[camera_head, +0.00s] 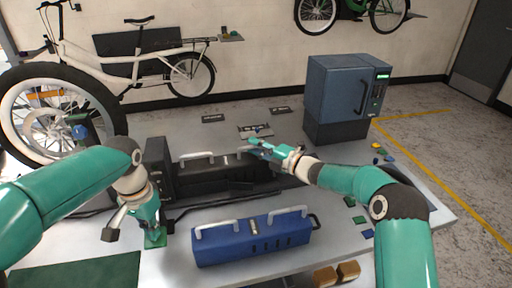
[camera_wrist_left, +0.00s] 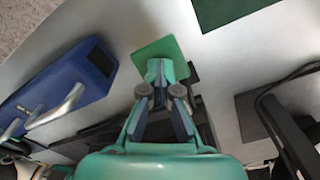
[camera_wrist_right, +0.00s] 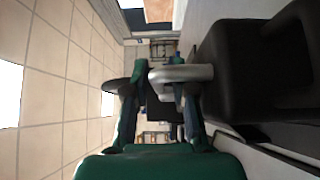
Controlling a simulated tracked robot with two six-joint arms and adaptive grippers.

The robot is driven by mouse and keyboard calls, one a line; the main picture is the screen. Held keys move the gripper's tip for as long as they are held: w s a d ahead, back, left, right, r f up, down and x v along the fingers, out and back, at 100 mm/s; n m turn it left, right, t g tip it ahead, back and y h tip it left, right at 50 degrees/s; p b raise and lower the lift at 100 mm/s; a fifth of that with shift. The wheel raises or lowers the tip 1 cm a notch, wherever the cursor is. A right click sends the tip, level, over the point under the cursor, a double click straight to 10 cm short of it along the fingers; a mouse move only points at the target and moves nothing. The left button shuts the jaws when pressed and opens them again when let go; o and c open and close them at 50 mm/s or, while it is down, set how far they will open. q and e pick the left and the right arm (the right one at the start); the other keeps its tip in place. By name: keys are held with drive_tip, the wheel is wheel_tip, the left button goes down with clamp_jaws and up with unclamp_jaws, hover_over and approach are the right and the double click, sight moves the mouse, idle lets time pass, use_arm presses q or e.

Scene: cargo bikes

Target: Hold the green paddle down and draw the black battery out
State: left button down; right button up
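The black battery (camera_head: 210,178) lies in a dark dock on the grey table, with pale handles on top. A small green paddle (camera_head: 155,241) sits at the front left of the dock; it shows as a green square in the left wrist view (camera_wrist_left: 152,48). My left gripper (camera_head: 152,228) has its fingertips together, at or just over the paddle; contact is unclear. My right gripper (camera_head: 258,148) is at the battery's right handle (camera_head: 243,149). In the right wrist view its fingers straddle the silver handle (camera_wrist_right: 185,73) with a visible gap between them.
A blue battery (camera_head: 250,240) with pale handles lies in front of the dock. A blue cabinet (camera_head: 345,90) stands at the back right. A green mat (camera_head: 85,272) lies front left. A white cargo bike (camera_head: 130,58) stands behind. Small coloured pieces lie at right.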

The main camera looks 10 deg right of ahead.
clamp_jaws()
idle(0.3)
drive_tip(key=shift+d, duration=0.1)
